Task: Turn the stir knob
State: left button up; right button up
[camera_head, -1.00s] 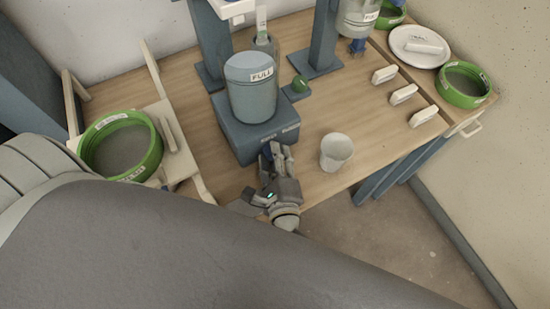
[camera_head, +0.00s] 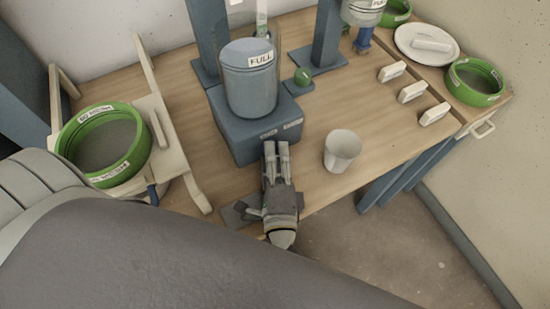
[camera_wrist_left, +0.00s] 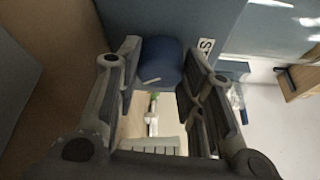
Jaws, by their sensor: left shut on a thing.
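The stir knob (camera_wrist_left: 160,62) is a dark blue round knob with a pale pointer line, on the front of a blue base unit (camera_head: 238,142). In the left wrist view it sits between the two fingers. My left gripper (camera_head: 276,148) is shut on it, at the front face of the base below a blue bucket (camera_head: 250,88) labelled FULL. In the head view the fingers hide the knob. A label beside the knob is only partly readable in the wrist view. My right gripper is not in view.
A white cup (camera_head: 342,150) stands just right of my left gripper. A green-rimmed sieve (camera_head: 135,165) rests on a wooden rack at left. White labelled blocks (camera_head: 411,92), a plate (camera_head: 402,48) and another green sieve (camera_head: 452,88) are at right. The table's front edge is close.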

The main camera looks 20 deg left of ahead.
pick_arm(q)
jog(key=o, duration=1)
jog(key=shift+o, duration=0.2)
jog(key=v, duration=1.2)
